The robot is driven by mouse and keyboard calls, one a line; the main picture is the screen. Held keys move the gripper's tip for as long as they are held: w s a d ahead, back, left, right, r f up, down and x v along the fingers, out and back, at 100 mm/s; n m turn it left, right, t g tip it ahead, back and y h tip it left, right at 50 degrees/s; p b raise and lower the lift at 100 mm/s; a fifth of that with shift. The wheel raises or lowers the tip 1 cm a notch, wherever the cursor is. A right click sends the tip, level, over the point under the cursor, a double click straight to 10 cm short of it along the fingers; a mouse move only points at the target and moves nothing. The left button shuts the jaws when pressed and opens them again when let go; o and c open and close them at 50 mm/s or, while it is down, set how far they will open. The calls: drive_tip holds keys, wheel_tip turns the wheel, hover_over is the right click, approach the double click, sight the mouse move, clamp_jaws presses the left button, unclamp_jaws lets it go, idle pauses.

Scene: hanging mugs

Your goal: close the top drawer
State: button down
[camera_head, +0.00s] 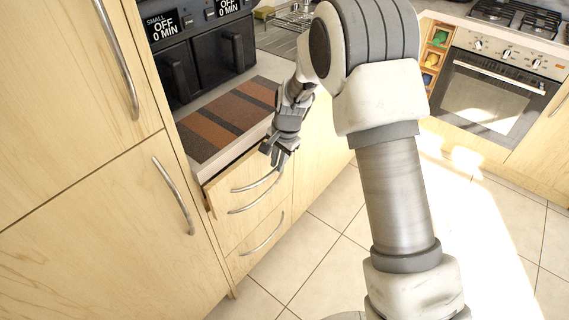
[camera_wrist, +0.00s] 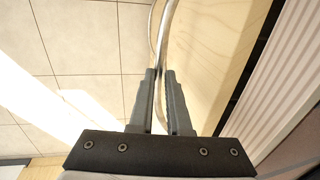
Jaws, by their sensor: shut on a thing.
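The top drawer (camera_head: 232,184) is in the wooden cabinet under the counter in the head view. It stands slightly out, with its left end showing past the cabinet face. Its curved metal handle (camera_head: 257,183) lies just below my gripper (camera_head: 277,157). In the wrist view, my gripper (camera_wrist: 161,73) has one finger on each side of the metal handle (camera_wrist: 161,50) and is shut on it. The drawer's wooden front (camera_wrist: 212,50) is to the right, with a dark gap behind it. The drawer's inside is hidden.
Lower drawers with a handle (camera_head: 262,238) are below. A tall wooden cabinet (camera_head: 90,210) stands close on the left. A striped mat (camera_head: 225,122) lies on the counter before dark appliances (camera_head: 205,60). An oven (camera_head: 490,95) is at right. The tiled floor (camera_head: 320,235) is clear.

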drive_tip(key=shift+w+a, duration=0.1)
drive_tip(key=shift+w, duration=0.05)
drive_tip(key=c, duration=0.9)
unclamp_jaws()
drive_tip(key=shift+r, duration=0.1)
drive_tip(key=d+r+p, duration=0.1)
drive_tip(key=r, duration=0.4)
drive_tip(key=s+d+r, duration=0.1)
drive_tip(key=r, duration=0.5)
drive_tip(key=s+d+r+p, duration=0.1)
drive_tip(key=r, duration=0.5)
drive_tip(key=shift+p, duration=0.3)
